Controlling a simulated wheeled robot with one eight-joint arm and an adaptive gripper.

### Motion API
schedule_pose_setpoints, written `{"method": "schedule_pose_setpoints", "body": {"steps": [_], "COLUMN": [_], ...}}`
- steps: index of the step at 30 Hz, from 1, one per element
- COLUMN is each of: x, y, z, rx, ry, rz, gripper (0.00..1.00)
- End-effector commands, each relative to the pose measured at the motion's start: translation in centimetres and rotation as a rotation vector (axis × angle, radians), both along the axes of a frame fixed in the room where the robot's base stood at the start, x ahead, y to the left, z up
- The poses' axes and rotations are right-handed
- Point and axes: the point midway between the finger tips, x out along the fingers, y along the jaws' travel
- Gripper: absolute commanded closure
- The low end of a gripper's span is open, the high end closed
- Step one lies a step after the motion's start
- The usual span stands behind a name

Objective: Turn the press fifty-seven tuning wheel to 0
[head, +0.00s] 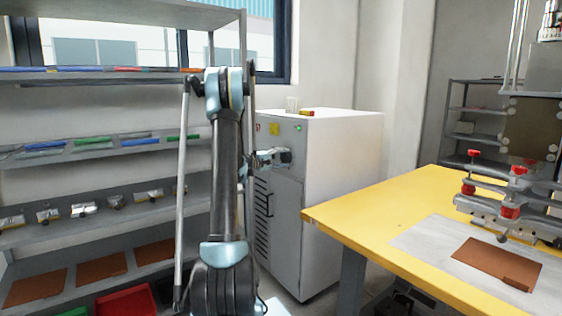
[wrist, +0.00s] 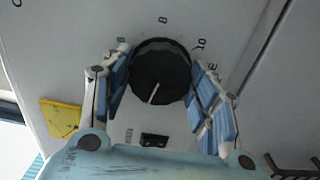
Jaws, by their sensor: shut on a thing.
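The tuning wheel (wrist: 162,68) is a round black knob on a pale panel in the wrist view. Its white pointer line points down and slightly left in that view. Printed marks 8 and 10 show above it and at its upper right, with another mark at upper left; a 0 mark is not readable. My gripper (wrist: 161,62) has its blue-padded fingers on either side of the knob and is shut on it.
The cabinet front carries a yellow label (head: 274,129) and a green light (head: 298,127). A shelf rack (head: 100,235) with parts stands at left. A yellow table (head: 360,215) with a press fixture (head: 505,212) stands at right.

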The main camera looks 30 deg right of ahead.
Motion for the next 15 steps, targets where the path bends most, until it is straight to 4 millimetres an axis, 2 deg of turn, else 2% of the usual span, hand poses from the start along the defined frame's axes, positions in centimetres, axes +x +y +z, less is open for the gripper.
{"method": "schedule_pose_setpoints", "body": {"steps": [15], "x": [0.45], "y": [0.08], "z": [-0.07], "rx": [-0.039], "ry": [0.485], "rz": [0.008], "gripper": [0.7]}}
